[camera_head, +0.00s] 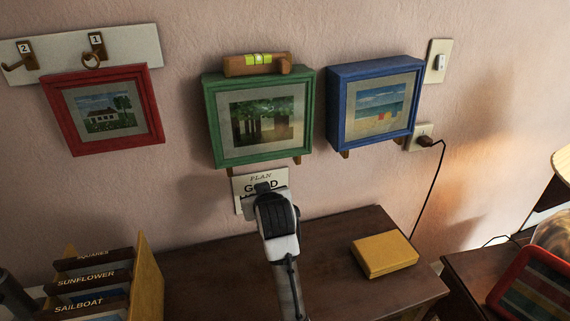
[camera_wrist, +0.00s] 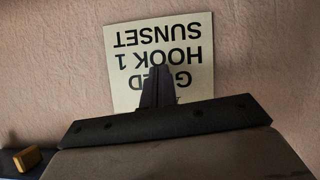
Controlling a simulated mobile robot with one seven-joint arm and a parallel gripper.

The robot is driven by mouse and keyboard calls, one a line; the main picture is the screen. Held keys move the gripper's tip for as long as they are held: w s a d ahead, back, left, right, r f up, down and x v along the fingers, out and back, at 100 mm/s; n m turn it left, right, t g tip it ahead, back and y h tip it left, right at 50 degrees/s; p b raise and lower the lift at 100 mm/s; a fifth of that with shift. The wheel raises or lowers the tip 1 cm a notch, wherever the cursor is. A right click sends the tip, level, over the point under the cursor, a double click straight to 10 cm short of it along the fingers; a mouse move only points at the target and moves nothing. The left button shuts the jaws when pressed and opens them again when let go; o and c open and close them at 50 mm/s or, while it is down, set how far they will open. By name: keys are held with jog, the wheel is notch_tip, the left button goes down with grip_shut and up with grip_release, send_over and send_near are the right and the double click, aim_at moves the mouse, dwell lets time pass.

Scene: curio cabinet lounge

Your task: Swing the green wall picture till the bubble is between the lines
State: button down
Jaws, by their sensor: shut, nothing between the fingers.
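The green wall picture (camera_head: 212,125) shows trees in a green frame and hangs in the middle of the wall. A wooden spirit level (camera_head: 236,67) with a yellow-green vial (camera_head: 259,59) sits along its top edge. The vial is too small to tell where the bubble stands against the lines. Two small wooden pegs show under the frame. My gripper (camera_head: 264,187) is below the picture, in front of a plan card, and apart from the frame. In the wrist view its fingers (camera_wrist: 157,86) are together and empty, over the card.
The plan card (camera_wrist: 190,47) is partly hidden. A red picture (camera_head: 153,110) hangs under hook 1 at left; a blue picture (camera_head: 335,110) is close at right. Below are a dark table (camera_head: 330,235), a yellow box (camera_head: 384,255) and a file rack (camera_head: 150,275). A cord runs from an outlet.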

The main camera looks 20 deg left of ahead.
jog(key=s+r+n+t+h+p, duration=0.1)
jog(key=s+r+n+t+h, duration=0.7)
jog(key=s+r, duration=0.25)
jog(key=w+d+g+h+p, duration=0.1)
jog(key=w+d+p, duration=0.3)
jog(key=w, duration=0.7)
jog(key=shift+d+f, duration=0.3)
jog(key=shift+d, duration=0.45)
